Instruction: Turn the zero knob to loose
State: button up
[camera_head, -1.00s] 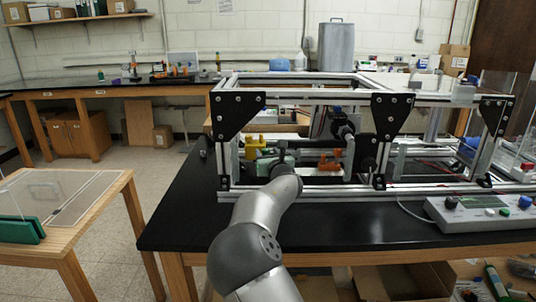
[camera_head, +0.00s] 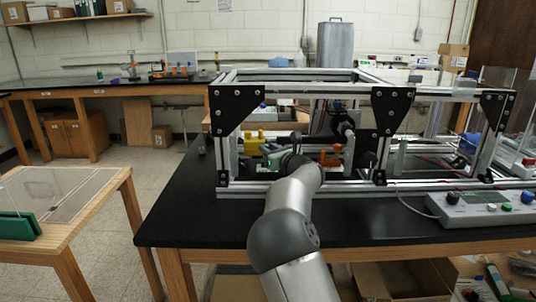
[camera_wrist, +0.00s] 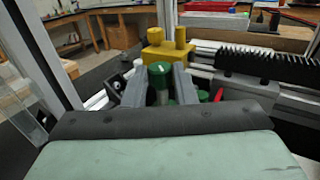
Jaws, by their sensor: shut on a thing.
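A green round-topped knob (camera_wrist: 160,71), which seems to be the zero knob, stands between the two grey fingers of my gripper (camera_wrist: 160,82) in the wrist view. The fingers are shut on it from either side, and its lower part is partly hidden. In the head view my gripper (camera_head: 296,158) reaches inside the extrusion frame, low behind the front rail, largely hidden by my own arm. A yellow block with two posts (camera_wrist: 166,50) stands just behind the knob and also shows in the head view (camera_head: 254,144).
The aluminium frame (camera_head: 290,188) with black corner plates surrounds the mechanism closely. A black toothed rack (camera_wrist: 268,65) lies right of my gripper. An orange part (camera_head: 331,156) is inside the frame. A control box (camera_head: 480,207) with knobs stands at right on the black bench.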

jog(key=shift+w+d+n+g+y+b, duration=0.15)
jog(key=shift+n+g+y, duration=0.6)
jog(key=shift+g, duration=0.1)
jog(key=shift+w+d+n+g+y+b, duration=0.1)
jog(key=shift+n+g+y+b, duration=0.1)
jog(key=shift+n+g+y, duration=0.55)
jog(key=shift+w+d+n+g+y+b, duration=0.15)
jog(key=shift+n+g+y, duration=0.5)
jog(key=shift+g, duration=0.25)
jog(key=shift+y, duration=0.25)
jog(key=o, duration=1)
jog(key=shift+r, duration=0.1)
jog(key=shift+r, duration=0.3)
jog(key=s+d+r+b, duration=0.1)
jog(key=s+r, duration=0.3)
jog(key=s+d+r+b, duration=0.1)
jog(key=s+r, duration=0.3)
jog(key=s, duration=0.1)
jog(key=s+d+r, duration=0.1)
jog(key=s+r, duration=0.3)
jog(key=shift+s+d+r+b, duration=0.1)
jog(key=shift+s+d+b, duration=0.2)
jog(key=shift+b, duration=0.1)
